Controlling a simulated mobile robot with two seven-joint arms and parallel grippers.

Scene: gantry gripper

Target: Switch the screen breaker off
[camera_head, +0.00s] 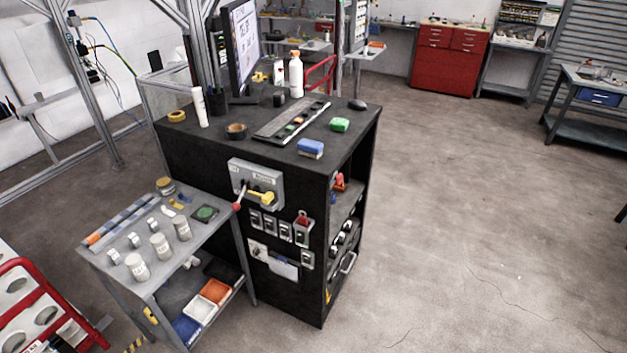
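A black cabinet (215,155) stands in the middle of the view. Its near face carries a grey box (240,172) with a yellow handle (262,197) and a lever ending in a red knob (237,206). Below it is a row of small grey breaker switches (270,226), with a red-topped one (302,232) at the right end. Another small switch (307,260) sits lower right. The labels are too small to read, so I cannot tell which is the screen breaker or its position. The screen (243,45) on the cabinet is lit. Neither gripper shows.
A grey side table (135,245) with jars and trays stands against the cabinet's left front. A red-framed rack (40,310) is at the lower left. The cabinet top holds a keyboard-like panel (290,122), bottles and tape. The floor to the right (470,220) is clear.

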